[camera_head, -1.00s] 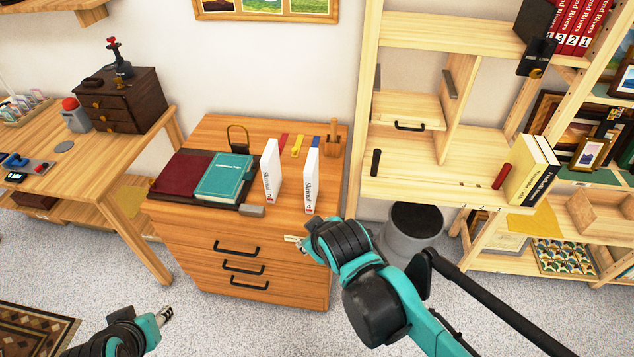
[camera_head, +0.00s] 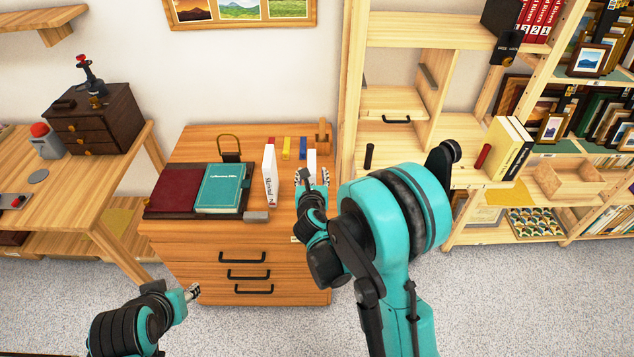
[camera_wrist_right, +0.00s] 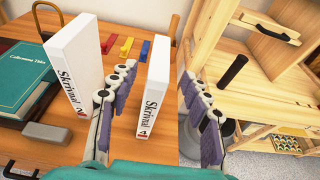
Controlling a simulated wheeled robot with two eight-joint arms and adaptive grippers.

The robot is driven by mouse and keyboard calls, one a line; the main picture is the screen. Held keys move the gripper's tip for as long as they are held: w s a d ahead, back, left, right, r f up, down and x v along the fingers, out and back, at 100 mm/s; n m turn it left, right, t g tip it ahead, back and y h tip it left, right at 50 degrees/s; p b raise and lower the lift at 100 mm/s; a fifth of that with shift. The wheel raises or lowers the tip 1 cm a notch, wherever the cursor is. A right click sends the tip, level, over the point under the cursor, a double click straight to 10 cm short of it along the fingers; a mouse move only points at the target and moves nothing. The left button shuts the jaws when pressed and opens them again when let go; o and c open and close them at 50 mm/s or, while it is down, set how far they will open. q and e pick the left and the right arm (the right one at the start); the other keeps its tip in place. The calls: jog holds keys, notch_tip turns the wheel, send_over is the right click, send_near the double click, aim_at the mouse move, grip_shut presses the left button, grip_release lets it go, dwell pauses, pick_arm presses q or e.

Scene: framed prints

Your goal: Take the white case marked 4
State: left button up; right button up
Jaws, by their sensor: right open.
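Two white cases with "Skrivnal" on their spines stand upright on the wooden drawer cabinet (camera_head: 180,228). The left case (camera_head: 269,176) is fully seen; it also shows in the right wrist view (camera_wrist_right: 78,68). The right case (camera_head: 311,160) is partly hidden behind my right gripper (camera_head: 312,178). In the right wrist view, this right case (camera_wrist_right: 153,90) appears between the open fingers of my right gripper (camera_wrist_right: 157,74).
A teal book (camera_head: 221,188) and a dark red book (camera_head: 178,190) lie left of the cases. A grey block (camera_head: 256,217) lies near the cabinet's front edge. Coloured pieces (camera_head: 286,148) lie behind the cases. A wooden shelf (camera_head: 395,100) stands close on the right.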

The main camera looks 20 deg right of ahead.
aim_at(312, 160)
jog(key=b+x, duration=0.2)
jog(key=x, duration=0.5)
jog(key=shift+r+b, duration=0.1)
jog(key=shift+b, duration=0.2)
jog(key=shift+w, duration=0.3)
jog(key=shift+c, duration=0.6)
grip_shut()
